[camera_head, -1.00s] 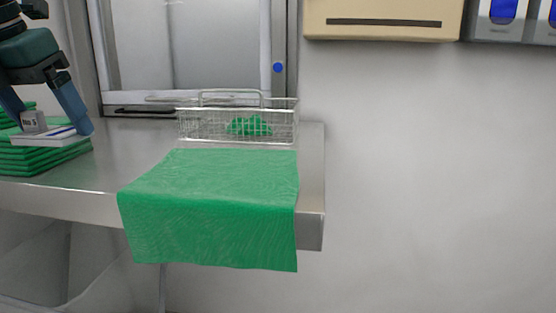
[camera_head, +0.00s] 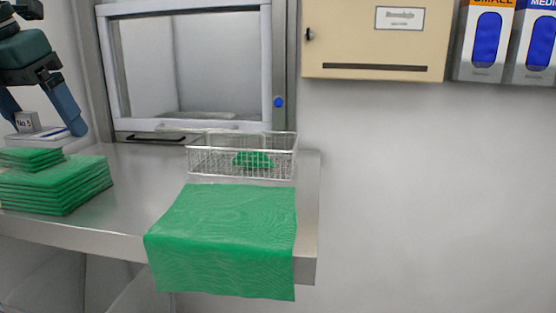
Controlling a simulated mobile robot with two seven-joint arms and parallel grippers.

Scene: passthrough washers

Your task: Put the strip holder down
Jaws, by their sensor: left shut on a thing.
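My left gripper (camera_head: 42,122) is at the far left of the head view, pointing down and shut on the strip holder (camera_head: 38,136). The strip holder is a pale, flat piece with a blue stripe and a small grey block marked "No 5". It is above the smaller pile of folded green cloths (camera_head: 28,158). I cannot tell whether it touches the pile. My right gripper is not in view.
A steel counter (camera_head: 140,205) carries a larger stack of green cloths (camera_head: 62,190), a wire basket (camera_head: 215,160) with green cloth inside, and a green cloth (camera_head: 225,235) draped over the front edge. A pass-through window (camera_head: 282,60) stands behind. Bare counter lies between stack and draped cloth.

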